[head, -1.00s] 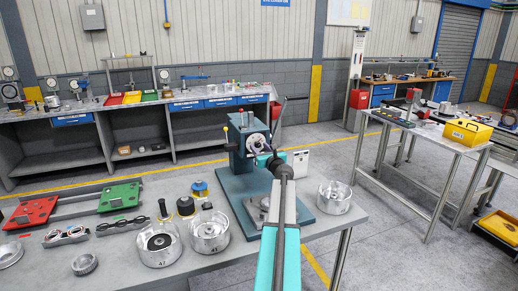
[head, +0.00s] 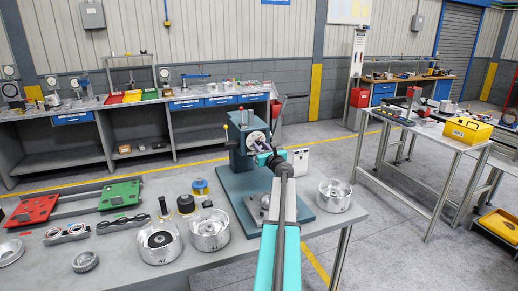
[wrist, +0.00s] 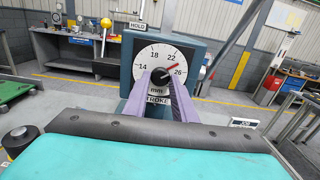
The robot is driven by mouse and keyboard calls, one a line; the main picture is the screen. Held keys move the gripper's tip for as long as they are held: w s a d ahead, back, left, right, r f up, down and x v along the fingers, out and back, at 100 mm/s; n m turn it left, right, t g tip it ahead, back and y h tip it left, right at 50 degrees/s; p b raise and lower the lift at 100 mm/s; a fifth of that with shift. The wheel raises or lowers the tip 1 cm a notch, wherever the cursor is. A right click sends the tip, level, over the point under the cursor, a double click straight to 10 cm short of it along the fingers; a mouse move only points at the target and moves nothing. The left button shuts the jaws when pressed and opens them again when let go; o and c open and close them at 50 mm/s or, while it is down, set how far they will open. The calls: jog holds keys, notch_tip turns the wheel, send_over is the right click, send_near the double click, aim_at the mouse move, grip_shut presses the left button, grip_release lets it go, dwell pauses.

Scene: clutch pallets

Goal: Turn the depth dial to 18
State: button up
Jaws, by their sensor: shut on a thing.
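The round white depth dial (wrist: 150,57) is on the front of a teal machine housing (wrist: 200,60), with a plate below it reading STROKE. Its scale shows 14 at left, 18 near the top, and 22 and 26 at right. The red pointer (wrist: 171,68) slants up and right, between 22 and 26. My gripper (wrist: 161,76) is shut on the dial's dark centre knob, one purple finger on each side. The fingers hide the lower part of the dial. In the head view the dial (head: 257,136) is partly behind my gripper (head: 260,147).
The teal machine stands on a grey bench (head: 130,270). Metal cups (head: 209,230) stand left of my arm and another (head: 334,196) at right. Red (head: 33,208) and green (head: 120,194) plates lie at far left.

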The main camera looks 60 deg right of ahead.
jog(key=shift+w+r+n+b, duration=0.1)
jog(key=shift+w+n+b, duration=0.2)
jog(key=shift+b, duration=0.15)
jog(key=n+b, duration=0.2)
jog(key=b, duration=0.1)
jog(key=shift+d, duration=0.1)
jog(key=n+b, duration=0.2)
jog(key=b, duration=0.2)
jog(key=n+b, duration=0.3)
jog(key=shift+f+n+b, duration=0.2)
jog(key=shift+n+b, duration=0.1)
jog(key=shift+b, duration=0.1)
jog(key=n+b, duration=0.4)
jog(key=b, duration=0.2)
jog(key=shift+s+d+n+b, duration=0.1)
jog(key=shift+n+b, duration=0.25)
jog(key=shift+n, duration=0.05)
jog(key=n+b, duration=0.2)
jog(key=b, duration=0.1)
jog(key=shift+r+n, duration=0.2)
jog(key=shift+n, duration=0.1)
jog(key=shift+r, duration=0.1)
jog(key=o, duration=1)
jog(key=shift+o, duration=0.2)
